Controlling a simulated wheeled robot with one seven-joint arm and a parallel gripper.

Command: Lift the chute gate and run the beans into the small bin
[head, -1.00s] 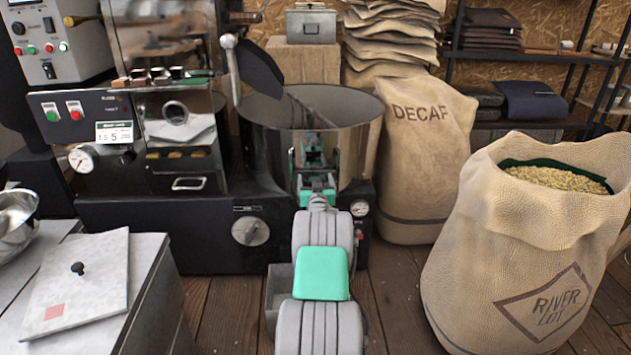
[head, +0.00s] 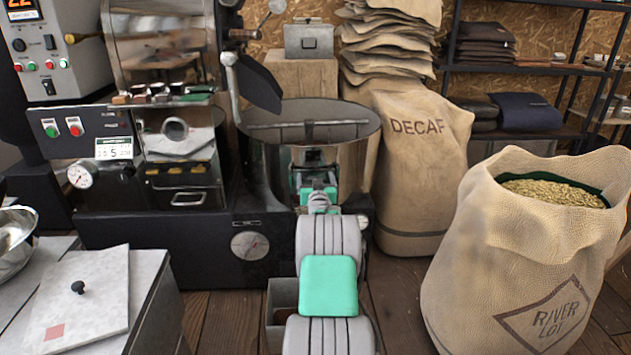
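The round steel cooling drum (head: 350,145) stands at the middle, with a stirring bar (head: 310,125) across its top. My gripper (head: 314,158) is at the drum's front wall, low and near its middle. My own wrist covers its fingertips, so I cannot tell whether they are open or shut. The chute gate is not clearly visible; the wrist covers that part of the drum. A small grey bin (head: 270,333) sits on the floor below the drum front, partly behind my arm. A brown patch shows inside it; I cannot tell whether it is beans.
The black roaster (head: 140,232) stands to the left of the drum. A grey cabinet with a lidded white board (head: 95,305) is front left. An open sack of pale beans (head: 520,255) stands right, and a DECAF sack (head: 415,175) behind. Wooden floor is free between.

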